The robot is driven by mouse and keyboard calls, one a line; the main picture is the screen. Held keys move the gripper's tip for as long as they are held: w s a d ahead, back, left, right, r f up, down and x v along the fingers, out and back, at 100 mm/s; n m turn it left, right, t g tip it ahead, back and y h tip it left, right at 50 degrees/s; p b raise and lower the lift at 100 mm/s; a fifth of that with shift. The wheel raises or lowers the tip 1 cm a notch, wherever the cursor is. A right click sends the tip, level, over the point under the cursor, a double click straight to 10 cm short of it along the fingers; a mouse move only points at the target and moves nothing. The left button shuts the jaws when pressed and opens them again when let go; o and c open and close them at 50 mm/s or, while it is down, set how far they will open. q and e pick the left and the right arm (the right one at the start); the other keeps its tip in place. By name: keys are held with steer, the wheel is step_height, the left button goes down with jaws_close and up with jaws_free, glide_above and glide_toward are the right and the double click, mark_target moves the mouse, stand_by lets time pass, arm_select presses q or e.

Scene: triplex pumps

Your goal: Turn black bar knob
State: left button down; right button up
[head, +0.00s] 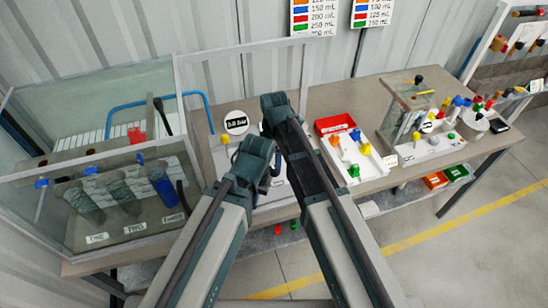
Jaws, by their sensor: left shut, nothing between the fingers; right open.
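I cannot clearly make out a black bar knob. A dark elongated handle (163,116) stands at the left glass case, and a small black knob (419,79) tops the clear stand at the right. My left gripper (258,157) is shut and empty over the middle of the bench. My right gripper (276,106) is open, just above and right of it in the picture, and seems to hold nothing. The two grippers and arms hide much of the middle panel behind them.
A glass case (120,195) with dark and blue cylinders fills the left. A red tray (336,124) and a white tray (372,165) with coloured pieces lie right of my arms. Bare bench top (350,98) shows behind them.

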step_height(320, 180, up, 9)
steer(key=p, duration=0.8)
steer(key=s+d+m, duration=0.5)
steer(key=d+m, duration=0.4)
steer(key=m, duration=0.2)
steer(key=s+d+m, duration=0.6)
steer(key=d+m, duration=0.2)
steer(key=m, duration=0.3)
steer(key=s+a+f+n+h+b, duration=0.1)
steer(key=s+a+f+n+b, duration=0.3)
steer(key=a+f+b, duration=0.7)
steer(key=shift+s+f+b, duration=0.55)
steer(key=shift+s+b, duration=0.2)
